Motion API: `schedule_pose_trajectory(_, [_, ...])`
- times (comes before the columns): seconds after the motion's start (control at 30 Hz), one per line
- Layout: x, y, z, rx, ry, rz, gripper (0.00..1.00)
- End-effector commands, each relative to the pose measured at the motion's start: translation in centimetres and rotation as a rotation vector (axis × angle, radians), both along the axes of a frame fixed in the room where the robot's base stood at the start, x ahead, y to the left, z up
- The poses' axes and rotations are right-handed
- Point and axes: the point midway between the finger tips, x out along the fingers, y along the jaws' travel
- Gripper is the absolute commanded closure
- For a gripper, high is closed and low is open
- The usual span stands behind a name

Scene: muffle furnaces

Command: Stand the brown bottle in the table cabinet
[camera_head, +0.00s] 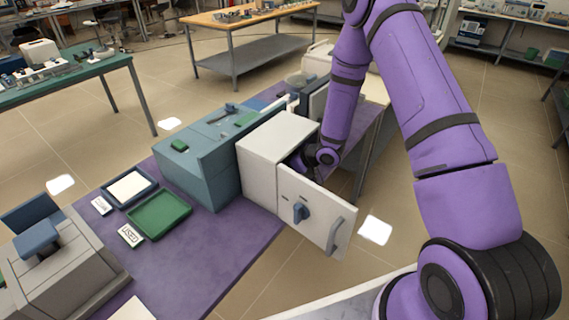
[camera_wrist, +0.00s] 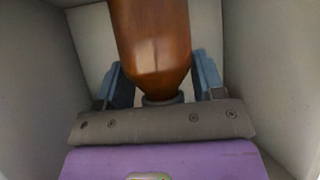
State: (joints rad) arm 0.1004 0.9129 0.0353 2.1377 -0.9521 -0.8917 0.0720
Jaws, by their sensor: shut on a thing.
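The white table cabinet (camera_head: 268,140) stands on the purple mat, and its door (camera_head: 315,212) is swung open. The door carries a blue knob and a grey handle. My arm reaches into the cabinet, and my gripper is hidden inside it in the head view. In the wrist view, my gripper (camera_wrist: 162,78) is shut on the brown bottle (camera_wrist: 150,38) near its dark neck. Pale cabinet walls (camera_wrist: 35,70) surround the bottle on both sides. The bottle's far end is cut off by the frame, so I cannot tell whether it touches the cabinet floor.
A blue-grey box unit (camera_head: 190,165) stands directly left of the cabinet. A green tray (camera_head: 160,214), a dark-framed tray (camera_head: 129,187) and small label cards lie on the mat (camera_head: 215,245). The open door juts out beyond the table's right side, close to my arm.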

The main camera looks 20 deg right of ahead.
Motion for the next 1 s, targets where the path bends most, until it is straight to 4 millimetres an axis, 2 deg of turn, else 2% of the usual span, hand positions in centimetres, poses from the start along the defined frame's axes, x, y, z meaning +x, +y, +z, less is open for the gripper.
schedule_pose_trajectory(0.27, [0.0, 0.0, -0.1, 0.002, -0.003, 0.001, 0.76])
schedule_pose_trajectory(0.3, [0.0, 0.0, -0.2, 0.001, -0.002, 0.001, 0.35])
schedule_pose_trajectory(0.4, [0.0, 0.0, -0.1, 0.000, -0.003, 0.001, 0.12])
schedule_pose_trajectory(0.77, [0.0, 0.0, 0.2, 0.001, -0.004, 0.002, 0.12])
schedule_pose_trajectory(0.87, [-0.5, -0.7, 0.8, 0.001, -0.002, -0.002, 0.12])
schedule_pose_trajectory(1.0, [-2.3, -2.6, 0.8, 0.001, 0.001, -0.004, 0.12])
